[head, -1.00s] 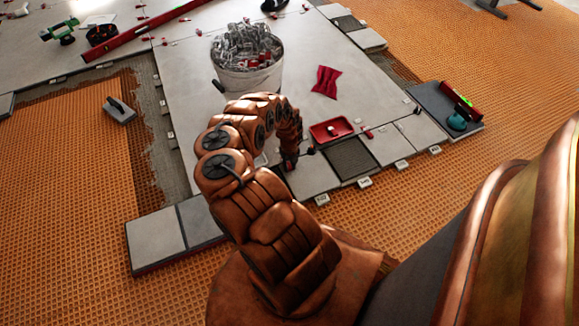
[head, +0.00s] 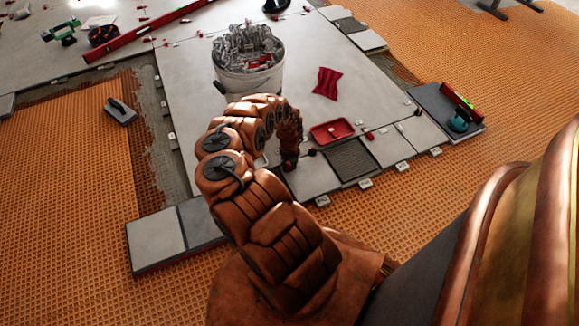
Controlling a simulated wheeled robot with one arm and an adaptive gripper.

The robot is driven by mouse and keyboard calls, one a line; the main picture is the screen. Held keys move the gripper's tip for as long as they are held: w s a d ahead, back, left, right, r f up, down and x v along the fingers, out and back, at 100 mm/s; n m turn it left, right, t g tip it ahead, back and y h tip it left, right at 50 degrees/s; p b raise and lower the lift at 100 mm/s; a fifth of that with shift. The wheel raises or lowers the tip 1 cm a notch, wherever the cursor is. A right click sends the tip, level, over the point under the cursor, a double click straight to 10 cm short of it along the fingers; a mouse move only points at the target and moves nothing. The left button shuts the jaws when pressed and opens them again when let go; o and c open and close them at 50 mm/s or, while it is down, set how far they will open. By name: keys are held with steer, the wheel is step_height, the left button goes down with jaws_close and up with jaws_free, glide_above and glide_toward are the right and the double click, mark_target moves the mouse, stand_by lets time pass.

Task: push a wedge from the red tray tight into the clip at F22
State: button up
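The red tray (head: 331,138) lies on the pale tiles right of my gripper, with a small pale item inside; I cannot make out wedges in it. My gripper (head: 289,166) points down close to the tile surface, left of the tray, near the front edge of the tiled area. A red patch shows at its tip, but I cannot tell whether it is a held wedge or one on the floor. The fingers are too small and dark to read. Small label tags (head: 322,201) line the front tile edge; their writing is unreadable, so I cannot pick out F22.
A bucket full of clips (head: 247,68) stands behind my arm. A red cloth (head: 326,83) lies behind the tray. A grey board (head: 447,112) with a level and teal tool lies at right. Orange matting surrounds the tiles.

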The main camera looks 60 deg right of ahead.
mark_target(290, 167)
steer(key=o, duration=0.3)
steer(key=shift+r, duration=5.95)
